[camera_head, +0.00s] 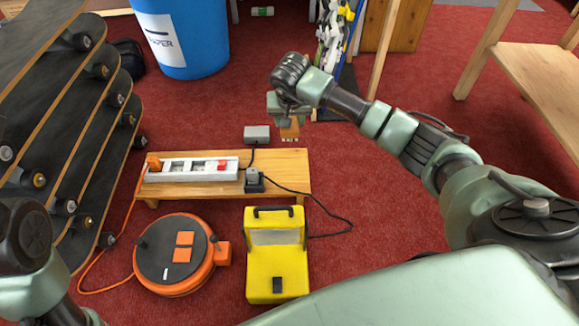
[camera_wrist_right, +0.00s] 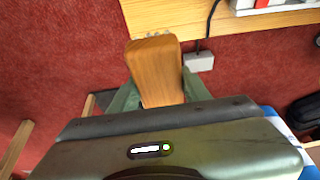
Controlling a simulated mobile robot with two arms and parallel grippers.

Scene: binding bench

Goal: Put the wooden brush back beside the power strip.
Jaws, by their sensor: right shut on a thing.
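The wooden brush (camera_head: 290,131) is in my right gripper (camera_head: 287,117), just beyond the far edge of the low bench. In the right wrist view, the brush's wooden body (camera_wrist_right: 155,68) lies between the fingers (camera_wrist_right: 158,95). Its far end reaches towards the bench edge; whether it touches is unclear. The white power strip (camera_head: 192,169) lies on the left part of the low wooden bench (camera_head: 288,172), with an orange plug and a red switch. Its corner shows in the right wrist view (camera_wrist_right: 268,5). Only part of my left arm shows; its gripper is out of view.
A grey adapter (camera_head: 257,133) sits by the bench's far edge, left of the brush. A black plug (camera_head: 254,183) lies on the bench. An orange cable reel (camera_head: 172,255) and yellow case (camera_head: 277,262) stand in front. Skateboards (camera_head: 75,150) are at left. The bench's right part is bare.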

